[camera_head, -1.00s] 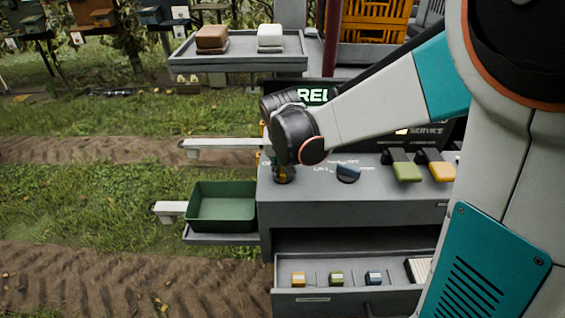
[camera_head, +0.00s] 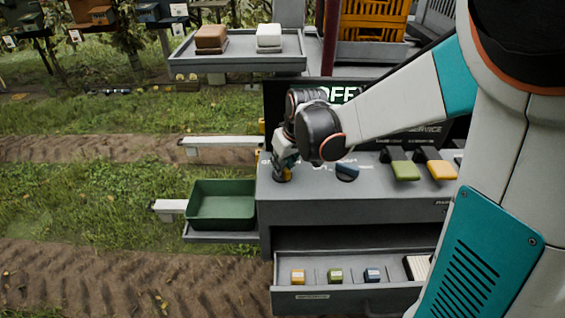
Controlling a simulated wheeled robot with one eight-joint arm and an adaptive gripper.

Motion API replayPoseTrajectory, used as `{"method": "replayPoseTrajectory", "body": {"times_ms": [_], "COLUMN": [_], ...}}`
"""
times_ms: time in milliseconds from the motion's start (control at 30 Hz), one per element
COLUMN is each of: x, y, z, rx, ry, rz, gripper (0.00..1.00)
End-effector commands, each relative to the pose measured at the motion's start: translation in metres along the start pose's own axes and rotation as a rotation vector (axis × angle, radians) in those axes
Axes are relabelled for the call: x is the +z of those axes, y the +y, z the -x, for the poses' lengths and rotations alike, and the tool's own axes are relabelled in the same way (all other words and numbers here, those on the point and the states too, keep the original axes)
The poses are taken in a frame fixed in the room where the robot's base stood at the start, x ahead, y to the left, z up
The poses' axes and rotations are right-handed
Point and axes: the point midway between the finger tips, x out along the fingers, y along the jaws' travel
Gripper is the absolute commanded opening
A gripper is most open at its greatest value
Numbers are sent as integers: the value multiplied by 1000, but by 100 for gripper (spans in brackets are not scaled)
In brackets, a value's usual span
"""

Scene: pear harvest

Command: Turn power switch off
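The power switch (camera_head: 282,176) is a small knob with a yellow part at the left end of the grey console top (camera_head: 315,197). My gripper (camera_head: 283,168) points down at it from above, at or very near it. The fingers are small and dark here, and I cannot tell whether they are closed on the knob. The display (camera_head: 335,96) behind my arm shows partly hidden green-white letters that look like "OFF". A dark blue knob (camera_head: 347,172) sits to the right of the switch.
Green (camera_head: 405,171) and yellow (camera_head: 440,170) levers stand to the right on the console. An open drawer (camera_head: 345,300) with small coloured blocks juts out below. A green bin (camera_head: 221,223) is at left. A grey tray (camera_head: 237,65) with brown and white blocks stands behind.

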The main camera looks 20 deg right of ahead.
Motion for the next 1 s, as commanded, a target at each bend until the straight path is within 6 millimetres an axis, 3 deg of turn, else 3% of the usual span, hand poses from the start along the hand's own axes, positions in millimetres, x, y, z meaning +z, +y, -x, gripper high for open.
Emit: {"method": "replayPoseTrajectory", "body": {"times_ms": [367,400,467,500,833,1000], "x": [0,0,0,0,0,0], "y": [0,0,0,0,0,0], "z": [0,0,0,0,1,14], "rx": [-1,-1,-1,-1,-1,-1], "ry": [-1,-1,-1,-1,-1,-1], "rz": [6,6,6,5,4,4], "gripper": [0,21,35,37,37,37]}}
